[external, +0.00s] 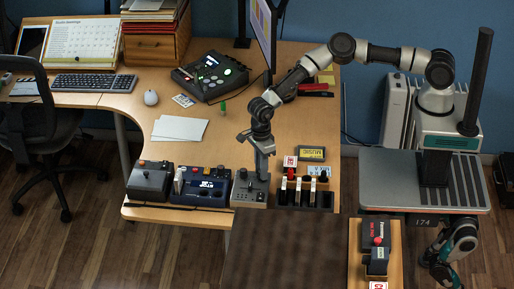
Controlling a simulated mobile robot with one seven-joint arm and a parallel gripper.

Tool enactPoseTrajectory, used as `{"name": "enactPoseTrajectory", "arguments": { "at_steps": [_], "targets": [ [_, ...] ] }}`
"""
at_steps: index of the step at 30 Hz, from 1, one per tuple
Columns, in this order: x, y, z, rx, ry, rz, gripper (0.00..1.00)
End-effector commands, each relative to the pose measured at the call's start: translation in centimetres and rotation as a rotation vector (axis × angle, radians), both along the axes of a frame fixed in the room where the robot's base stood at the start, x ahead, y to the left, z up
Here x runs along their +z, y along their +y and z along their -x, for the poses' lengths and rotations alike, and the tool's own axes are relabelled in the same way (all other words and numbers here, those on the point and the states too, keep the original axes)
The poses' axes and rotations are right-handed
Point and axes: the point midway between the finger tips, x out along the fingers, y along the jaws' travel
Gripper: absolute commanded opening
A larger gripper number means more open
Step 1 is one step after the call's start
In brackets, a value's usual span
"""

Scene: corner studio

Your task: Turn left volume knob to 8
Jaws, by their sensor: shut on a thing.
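A small grey control box (248,198) with knobs on top stands at the front edge of the desk. My gripper (263,177) points straight down at the right part of its top, shut on what looks like a knob there. The fingers hide that knob, so its setting cannot be read. Another small dark knob (243,174) shows on the box to the left of my gripper. Any scale or number 8 is too small to read.
Left of the box stand a dark unit with a display (205,187) and a grey box with a red button (150,180). Close on the right is a black unit with levers (303,192).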

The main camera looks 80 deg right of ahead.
Motion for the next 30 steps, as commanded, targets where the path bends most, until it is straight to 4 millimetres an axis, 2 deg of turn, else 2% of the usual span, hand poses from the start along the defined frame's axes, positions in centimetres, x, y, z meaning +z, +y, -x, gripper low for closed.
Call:
{"name": "enactPoseTrajectory", "arguments": {
  "at_steps": [18, 30],
  "targets": [
    [0.13, 0.14, -0.03, -0.576, -0.003, -0.003, 0.00],
    [0.08, 0.10, -0.01, -0.840, -0.002, -0.003, 0.00]
  ]
}}
